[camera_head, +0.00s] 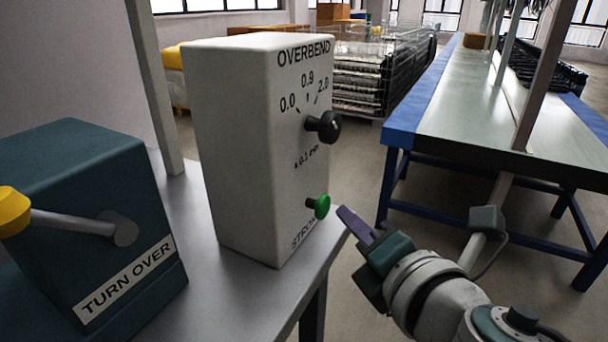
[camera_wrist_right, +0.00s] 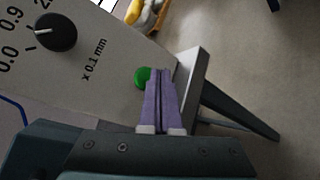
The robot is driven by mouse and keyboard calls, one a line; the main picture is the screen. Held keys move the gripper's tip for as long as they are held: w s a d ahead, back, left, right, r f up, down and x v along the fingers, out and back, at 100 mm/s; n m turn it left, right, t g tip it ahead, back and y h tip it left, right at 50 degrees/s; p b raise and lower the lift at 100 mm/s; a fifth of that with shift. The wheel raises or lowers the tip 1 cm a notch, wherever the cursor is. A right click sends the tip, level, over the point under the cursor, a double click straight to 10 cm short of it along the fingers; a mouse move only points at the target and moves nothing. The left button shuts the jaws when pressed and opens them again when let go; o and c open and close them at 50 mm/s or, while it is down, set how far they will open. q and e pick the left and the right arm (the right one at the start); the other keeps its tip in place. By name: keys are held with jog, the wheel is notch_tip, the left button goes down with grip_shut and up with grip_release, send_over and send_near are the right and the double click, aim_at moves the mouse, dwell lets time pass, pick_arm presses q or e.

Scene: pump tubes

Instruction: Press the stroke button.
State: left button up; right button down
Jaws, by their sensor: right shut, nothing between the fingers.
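The stroke button is a green round knob (camera_head: 319,206) low on the face of a white control box (camera_head: 240,150), above the partly hidden word beginning "STRO". My right gripper (camera_head: 344,212) is just right of the green button, its purple fingers pointing at the box. In the right wrist view the green button (camera_wrist_right: 142,77) shows beside the left edge of the closed purple fingertips (camera_wrist_right: 160,72), partly covered by them. I cannot tell whether they touch. The fingers are together with nothing between them. My left gripper is not in view.
A black overbend dial (camera_head: 324,126) sticks out above the button. A teal "TURN OVER" box (camera_head: 75,220) with a yellow-ended lever (camera_head: 70,221) stands left on the same grey table (camera_head: 215,290). A blue-framed workbench (camera_head: 470,110) stands at right, with open floor between.

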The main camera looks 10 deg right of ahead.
jog(key=shift+s+d, duration=0.75)
jog(key=shift+d, duration=0.3)
jog(key=shift+s+d, duration=0.7)
jog(key=shift+d, duration=0.35)
